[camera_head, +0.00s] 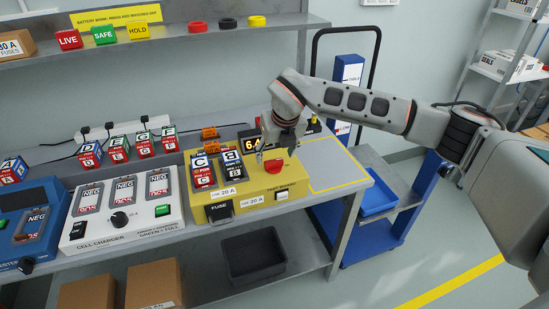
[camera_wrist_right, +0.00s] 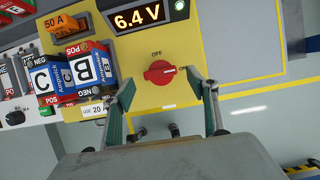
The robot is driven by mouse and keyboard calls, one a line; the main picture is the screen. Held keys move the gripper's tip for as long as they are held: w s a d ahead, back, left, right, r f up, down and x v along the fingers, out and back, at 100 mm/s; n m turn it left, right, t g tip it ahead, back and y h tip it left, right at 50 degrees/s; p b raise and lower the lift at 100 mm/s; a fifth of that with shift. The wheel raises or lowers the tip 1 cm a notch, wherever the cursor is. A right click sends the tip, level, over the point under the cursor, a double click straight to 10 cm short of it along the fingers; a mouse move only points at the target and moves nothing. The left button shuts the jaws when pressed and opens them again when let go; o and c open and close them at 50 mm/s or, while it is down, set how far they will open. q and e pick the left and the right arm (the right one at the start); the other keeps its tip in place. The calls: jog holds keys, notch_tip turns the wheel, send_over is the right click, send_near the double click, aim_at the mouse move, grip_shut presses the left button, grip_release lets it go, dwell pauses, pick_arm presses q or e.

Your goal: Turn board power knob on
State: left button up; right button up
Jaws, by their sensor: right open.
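The yellow power board (camera_head: 237,200) stands at the right part of the workbench. My right gripper (camera_head: 282,150) is above the board near the knob. In the right wrist view the fingers (camera_wrist_right: 162,88) are open, one on each side of the knob and apart from it. A display on the board reads 6.4 V (camera_wrist_right: 139,16). Batteries C (camera_wrist_right: 50,79) and B (camera_wrist_right: 90,66) sit on the board. My left gripper is not in view.
A white cell charger (camera_head: 122,215) and a blue unit (camera_head: 35,222) stand left of the board. More batteries (camera_head: 90,154) stand behind the charger. A shelf (camera_head: 190,38) is above, and a blue cart (camera_head: 378,200) is at right. A yellow-taped bench area (camera_head: 330,163) is clear.

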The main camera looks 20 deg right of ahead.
jog(key=v, duration=0.8)
jog(key=shift+r, duration=0.25)
jog(key=shift+s, duration=0.1)
